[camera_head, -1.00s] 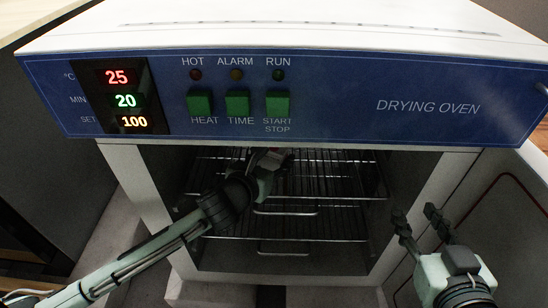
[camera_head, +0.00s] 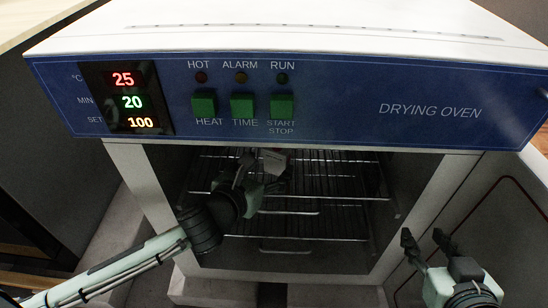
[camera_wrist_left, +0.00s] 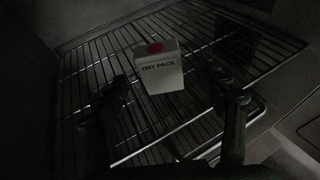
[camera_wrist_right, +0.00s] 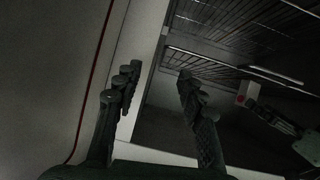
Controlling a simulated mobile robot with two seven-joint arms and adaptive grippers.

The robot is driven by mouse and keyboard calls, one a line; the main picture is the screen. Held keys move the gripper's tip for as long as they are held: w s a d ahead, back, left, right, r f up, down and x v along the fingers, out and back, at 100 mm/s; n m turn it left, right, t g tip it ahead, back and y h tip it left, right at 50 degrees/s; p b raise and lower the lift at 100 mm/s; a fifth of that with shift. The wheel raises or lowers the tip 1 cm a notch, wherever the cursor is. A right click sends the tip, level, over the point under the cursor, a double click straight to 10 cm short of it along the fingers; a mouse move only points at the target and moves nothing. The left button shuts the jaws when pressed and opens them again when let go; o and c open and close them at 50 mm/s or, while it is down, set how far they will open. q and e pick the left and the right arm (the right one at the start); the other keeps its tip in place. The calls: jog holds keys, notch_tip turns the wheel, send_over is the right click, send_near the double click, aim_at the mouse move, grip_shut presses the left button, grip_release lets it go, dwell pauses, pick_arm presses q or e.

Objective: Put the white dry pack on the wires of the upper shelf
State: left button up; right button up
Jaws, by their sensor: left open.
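The white dry pack (camera_head: 275,157) with its red dot is inside the oven, partly hidden by my left gripper in the head view. In the left wrist view the dry pack (camera_wrist_left: 160,72) stands upright on the wires of the upper shelf (camera_wrist_left: 95,62). My left gripper (camera_head: 258,178) is open, just in front of the pack, with one finger toward each side and gaps visible in the left wrist view. The pack (camera_wrist_right: 246,93) also shows in the right wrist view. My right gripper (camera_head: 424,238) is open and empty outside the oven, at the right.
The lower shelf (camera_head: 315,239) lies beneath the upper one. The oven's side walls and the blue control panel (camera_head: 335,105) frame the opening. The open door (camera_head: 500,225) is at the right, near my right gripper. The upper shelf's right part is bare.

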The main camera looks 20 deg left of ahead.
pick_arm(q)
jog(key=shift+v, duration=0.9)
jog(key=s+n+g, duration=0.1)
jog(key=s+n, duration=0.3)
jog(key=n, duration=1.3)
jog(key=s+d+n+g, duration=0.1)
jog(key=s+n, duration=0.3)
jog(key=n, duration=1.3)
jog(key=shift+f, duration=0.15)
jog(key=shift+f+g, duration=0.1)
jog(key=shift+g, duration=0.2)
